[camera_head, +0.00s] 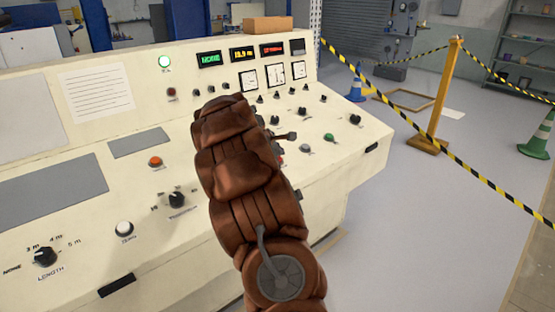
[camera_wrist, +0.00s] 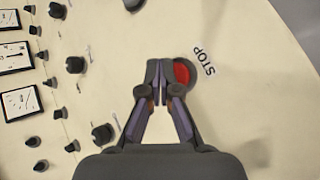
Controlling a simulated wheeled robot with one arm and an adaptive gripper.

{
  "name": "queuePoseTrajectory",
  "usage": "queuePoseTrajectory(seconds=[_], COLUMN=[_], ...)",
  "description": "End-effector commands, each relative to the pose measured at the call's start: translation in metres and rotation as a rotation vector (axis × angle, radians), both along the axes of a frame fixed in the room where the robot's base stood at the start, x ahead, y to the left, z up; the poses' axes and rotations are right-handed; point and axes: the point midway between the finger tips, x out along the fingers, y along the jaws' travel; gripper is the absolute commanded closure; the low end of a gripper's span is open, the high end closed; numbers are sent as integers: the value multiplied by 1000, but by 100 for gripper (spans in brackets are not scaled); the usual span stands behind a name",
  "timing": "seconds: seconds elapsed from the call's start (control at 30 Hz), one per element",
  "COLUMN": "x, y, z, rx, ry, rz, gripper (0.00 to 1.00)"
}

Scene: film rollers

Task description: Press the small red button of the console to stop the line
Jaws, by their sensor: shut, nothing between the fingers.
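The red button (camera_wrist: 182,73) is round, sits in a dark ring and has the printed word STOP beside it on the cream console (camera_wrist: 245,125). My gripper (camera_wrist: 160,70) is shut and empty. In the wrist view its fingertips overlap the left side of the button's ring, with much of the red cap showing to their right. I cannot tell whether they touch the panel. In the head view the console (camera_head: 70,190) shows on the left and centre; my brown arm covers most of the gripper and the area around the red button.
An orange button (camera_head: 155,162), a white button (camera_head: 124,229), a green button (camera_head: 328,137) and several black knobs (camera_head: 177,199) stand up from the panel. A cardboard-coloured box (camera_head: 267,24) rests on top. A yellow post (camera_head: 442,95) with striped tape stands right, over open floor.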

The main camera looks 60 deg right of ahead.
Motion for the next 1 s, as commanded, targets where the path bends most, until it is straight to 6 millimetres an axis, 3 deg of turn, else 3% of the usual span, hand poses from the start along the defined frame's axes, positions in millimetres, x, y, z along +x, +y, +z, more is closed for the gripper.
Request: queuePoseTrajectory(seconds=[1.0], x=[2], y=[-1], z=[-11], rx=[0], ry=[0], rz=[0], gripper=[100])
